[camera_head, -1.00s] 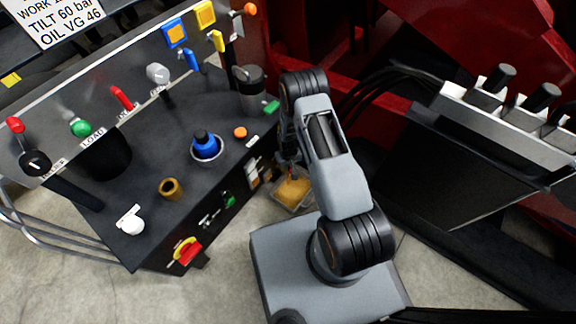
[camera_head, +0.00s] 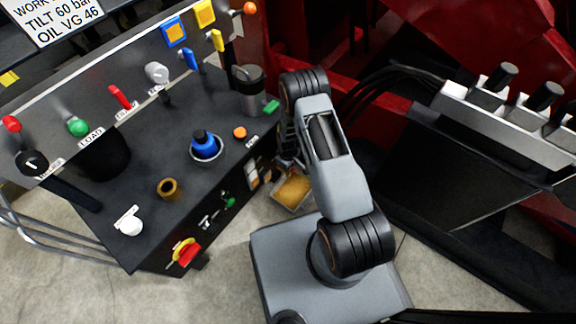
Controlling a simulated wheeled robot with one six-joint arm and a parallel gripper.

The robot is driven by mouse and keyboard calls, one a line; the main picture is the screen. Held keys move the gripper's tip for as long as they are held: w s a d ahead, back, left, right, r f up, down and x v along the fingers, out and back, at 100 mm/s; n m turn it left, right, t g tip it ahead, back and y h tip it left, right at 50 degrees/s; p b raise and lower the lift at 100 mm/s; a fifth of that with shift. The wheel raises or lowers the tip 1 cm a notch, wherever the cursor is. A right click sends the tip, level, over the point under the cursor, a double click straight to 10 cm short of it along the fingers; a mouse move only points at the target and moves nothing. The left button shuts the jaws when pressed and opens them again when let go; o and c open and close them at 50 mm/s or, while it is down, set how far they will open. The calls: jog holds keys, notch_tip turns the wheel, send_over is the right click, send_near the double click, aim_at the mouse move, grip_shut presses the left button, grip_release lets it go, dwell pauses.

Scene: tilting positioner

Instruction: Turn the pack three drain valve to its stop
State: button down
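My gripper is mostly hidden behind my own forearm; only a little of the dark arm end shows beside the front face of the black console (camera_head: 140,245). I cannot see its fingers or whether it touches anything. No label for pack three is readable, so I cannot tell which fitting is its drain valve. Small pale fittings (camera_head: 254,179) sit on the console's front face close to my arm end. A green knob (camera_head: 229,201) is further left on that face. A tray of amber liquid (camera_head: 294,190) stands on the floor below my arm.
The console top carries a blue-capped filler (camera_head: 205,146), a brass fitting (camera_head: 169,188), an orange cap (camera_head: 240,132) and a grey canister (camera_head: 250,88). A red-and-yellow switch (camera_head: 186,251) juts from its front. A silver valve block (camera_head: 515,110) and red machine frame (camera_head: 390,55) stand right.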

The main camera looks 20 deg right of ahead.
dwell(0.3)
jog(key=c, duration=1.1)
grip_release()
jog(key=shift+r, duration=0.1)
notch_tip(320, 180, up, 14)
jog(key=p, duration=0.5)
jog(key=shift+f, duration=0.2)
jog(key=shift+s, duration=0.1)
